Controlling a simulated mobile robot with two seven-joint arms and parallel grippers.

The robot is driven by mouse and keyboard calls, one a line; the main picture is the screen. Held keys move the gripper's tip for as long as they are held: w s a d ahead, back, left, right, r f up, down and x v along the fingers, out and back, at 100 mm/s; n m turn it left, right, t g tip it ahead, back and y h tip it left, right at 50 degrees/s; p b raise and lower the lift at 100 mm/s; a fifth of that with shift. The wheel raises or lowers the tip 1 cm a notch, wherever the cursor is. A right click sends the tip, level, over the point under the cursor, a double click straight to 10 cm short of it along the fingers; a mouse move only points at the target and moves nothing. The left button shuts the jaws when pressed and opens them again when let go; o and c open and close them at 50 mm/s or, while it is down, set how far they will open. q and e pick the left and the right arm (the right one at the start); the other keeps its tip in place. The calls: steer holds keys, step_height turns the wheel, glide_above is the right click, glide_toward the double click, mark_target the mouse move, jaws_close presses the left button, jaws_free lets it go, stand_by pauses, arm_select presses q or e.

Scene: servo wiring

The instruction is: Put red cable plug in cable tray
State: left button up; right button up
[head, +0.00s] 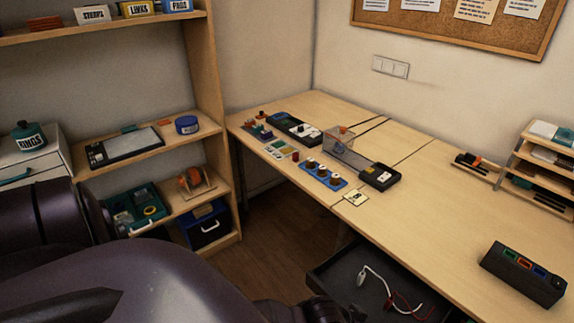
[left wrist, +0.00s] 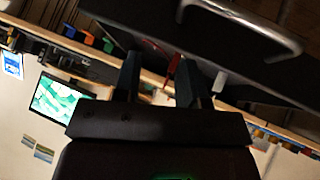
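A red cable (head: 412,307) lies in the open dark drawer (head: 335,262) at the bottom of the head view, beside a white cable (head: 372,272). In the left wrist view a narrow red piece (left wrist: 174,68), apparently the red plug, shows near the right finger. My left gripper (left wrist: 160,82) has its fingers apart, pointing towards the drawer; I see nothing clamped between them. In the head view my arm hides its fingertips. A black box with coloured slots (head: 525,272) stands on the desk; I cannot tell whether it is the cable tray. My right gripper is out of view.
The drawer's metal handle (left wrist: 245,25) shows close to my left gripper. The wooden desk (head: 440,215) carries servo parts, a blue tray of knobs (head: 323,173) and a small rack (head: 540,165). Shelves (head: 215,120) stand on the left. The desk's right middle is clear.

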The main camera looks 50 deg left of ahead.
arm_select(q)
steer(key=s+a+t+y, duration=0.3)
steer(key=s+a+y, duration=0.1)
steer(key=s+a, duration=0.8)
steer(key=shift+s+r+t, duration=0.2)
steer(key=shift+s+t, duration=0.2)
steer(key=shift+s, duration=0.1)
